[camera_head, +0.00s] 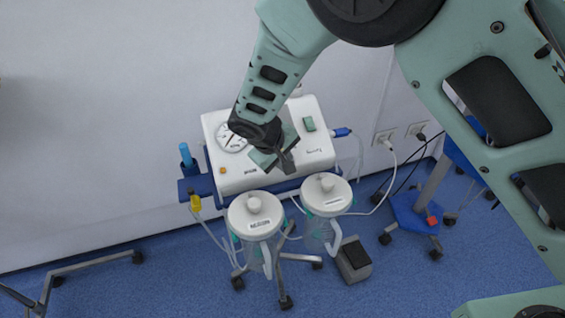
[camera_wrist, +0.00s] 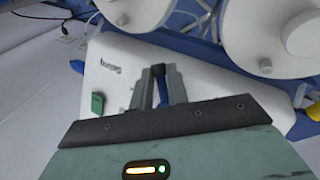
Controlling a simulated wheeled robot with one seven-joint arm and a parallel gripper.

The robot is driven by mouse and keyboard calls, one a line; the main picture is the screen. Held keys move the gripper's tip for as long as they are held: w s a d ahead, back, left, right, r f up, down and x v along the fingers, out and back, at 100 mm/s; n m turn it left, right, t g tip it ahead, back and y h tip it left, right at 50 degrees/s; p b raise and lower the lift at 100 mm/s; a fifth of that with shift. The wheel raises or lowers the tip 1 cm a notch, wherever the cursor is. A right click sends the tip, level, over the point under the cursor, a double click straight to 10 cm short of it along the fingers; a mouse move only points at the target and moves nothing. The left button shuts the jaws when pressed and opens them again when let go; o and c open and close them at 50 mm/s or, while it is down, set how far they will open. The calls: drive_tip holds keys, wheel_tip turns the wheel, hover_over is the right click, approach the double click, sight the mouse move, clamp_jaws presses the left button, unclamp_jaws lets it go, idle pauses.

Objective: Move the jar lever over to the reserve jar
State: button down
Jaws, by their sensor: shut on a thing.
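The suction unit is a white box (camera_head: 229,178) with two lidded clear jars at its front. The left jar (camera_head: 254,212) and the right jar (camera_head: 327,194) have white lids with labels too small to read surely. My gripper (camera_head: 288,163) is over the front part of the box top, behind the gap between the jars. In the wrist view my gripper (camera_wrist: 160,84) is shut on the jar lever (camera_wrist: 162,92), a blue bar with a dark end between the fingers. The lever's base is hidden by the gripper. Both lids show at the top of the wrist view.
A round gauge (camera_head: 231,138) and a green switch (camera_head: 309,123) are on the box top. A blue holder (camera_head: 195,187) is at its left. Tubes hang around the jars. A pedal (camera_head: 353,259) lies on the floor, and a blue stand (camera_head: 415,212) is at the right.

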drive_tip(key=shift+w+d+n, duration=0.1)
drive_tip(key=shift+w+n, duration=0.05)
drive_tip(key=shift+n, duration=0.25)
drive_tip(key=c, duration=1.4)
unclamp_jaws()
drive_tip(key=shift+o, duration=0.2)
drive_tip(key=v, duration=1.7)
drive_tip(key=shift+s+a+p, duration=0.35)
drive_tip(key=shift+s, duration=0.05)
drive_tip(key=s+d+r+g+y+p, duration=0.2)
drive_tip(key=s+d+r+p, duration=0.3)
drive_tip(key=s, duration=0.7)
drive_tip(key=s+d+r+g+y+p, duration=0.2)
drive_tip(key=s+d+r+p, duration=0.3)
drive_tip(key=s+d, duration=0.5)
drive_tip(key=shift+s+d+r+m, duration=0.15)
drive_tip(key=shift+s+d+m, duration=0.15)
drive_tip(key=shift+s, duration=0.8)
